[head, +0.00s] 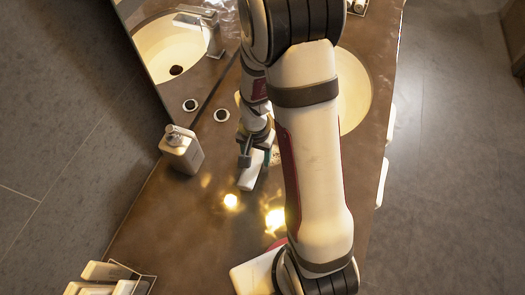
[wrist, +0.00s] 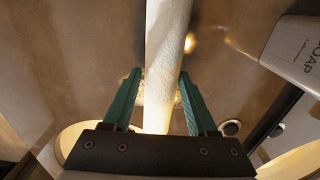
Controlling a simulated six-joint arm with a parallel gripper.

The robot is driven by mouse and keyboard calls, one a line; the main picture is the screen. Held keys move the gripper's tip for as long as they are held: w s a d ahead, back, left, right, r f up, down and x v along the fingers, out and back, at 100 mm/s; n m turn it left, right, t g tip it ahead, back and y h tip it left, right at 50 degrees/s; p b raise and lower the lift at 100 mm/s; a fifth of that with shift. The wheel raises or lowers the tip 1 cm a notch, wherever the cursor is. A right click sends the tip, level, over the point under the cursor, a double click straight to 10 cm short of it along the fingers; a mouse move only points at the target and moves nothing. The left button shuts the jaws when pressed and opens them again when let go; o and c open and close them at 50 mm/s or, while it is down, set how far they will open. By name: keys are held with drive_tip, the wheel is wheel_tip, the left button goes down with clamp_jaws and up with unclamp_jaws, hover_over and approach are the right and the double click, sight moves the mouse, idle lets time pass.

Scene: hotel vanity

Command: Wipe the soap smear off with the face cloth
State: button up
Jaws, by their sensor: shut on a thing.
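My gripper (wrist: 160,105) is shut on the white face cloth (wrist: 165,50), which runs as a long, folded strip between its green fingers. In the head view the cloth (head: 252,172) shows below my gripper (head: 252,155), low over the brown counter, left of my forearm. I cannot tell if it touches the counter. A pale, speckled patch (wrist: 176,98) shows beside the cloth between the fingers; it may be the soap smear, but the cloth hides much of it.
A soap dispenser (head: 182,150) stands left of my gripper; it also shows in the wrist view (wrist: 295,55). The basin (head: 353,92) is partly hidden behind my arm. A mirror (head: 160,50) borders the counter at upper left. A rack (head: 130,272) stands at lower left.

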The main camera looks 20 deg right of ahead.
drive_tip(key=shift+w+d, duration=2.25)
drive_tip(key=shift+w, duration=0.5)
drive_tip(key=shift+w+a, duration=0.45)
drive_tip(key=shift+a, duration=0.1)
drive_tip(key=shift+s+a, duration=2.35)
drive_tip(key=shift+s, duration=0.15)
drive_tip(key=shift+r, duration=0.35)
drive_tip(key=shift+w, duration=0.1)
clamp_jaws()
drive_tip(key=shift+r, duration=2.95)
